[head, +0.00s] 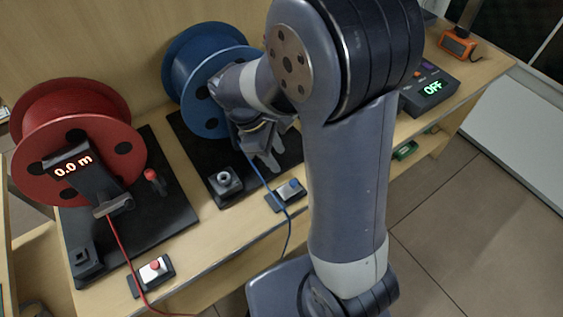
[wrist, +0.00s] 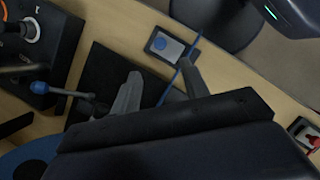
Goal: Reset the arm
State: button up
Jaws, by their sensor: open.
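My arm reaches over the bench in the head view, with my gripper (head: 262,158) pointing down in front of the blue reel (head: 190,72). In the wrist view my gripper (wrist: 160,82) has its two grey fingers spread apart, with nothing held between them. The blue cable (wrist: 175,76) passes below, between the fingers in that picture. The blue cable (head: 267,185) also runs down past the gripper in the head view. Whether a finger touches it I cannot tell. My upper arm hides part of the bench.
A red reel (head: 72,113) with a "0.0 m" display (head: 74,166) stands at left. A red-button box (head: 154,270) and a blue-button box (head: 288,191) sit near the bench's front edge. A black box (head: 434,90) reads "OFF" at right. The floor (head: 445,225) at right is clear.

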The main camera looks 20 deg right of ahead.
aim_at(291, 183)
jog(key=shift+a+r, duration=0.1)
jog(key=shift+r, duration=0.2)
jog(key=x, duration=1)
jog(key=shift+s+f, duration=0.1)
jog(key=shift+f, duration=0.2)
jog(key=shift+a+f, duration=0.1)
jog(key=shift+f, duration=0.1)
jog(key=shift+v, duration=0.85)
jog(key=shift+a+r, duration=0.15)
jog(key=shift+r, duration=0.1)
jog(key=shift+s+f, duration=0.1)
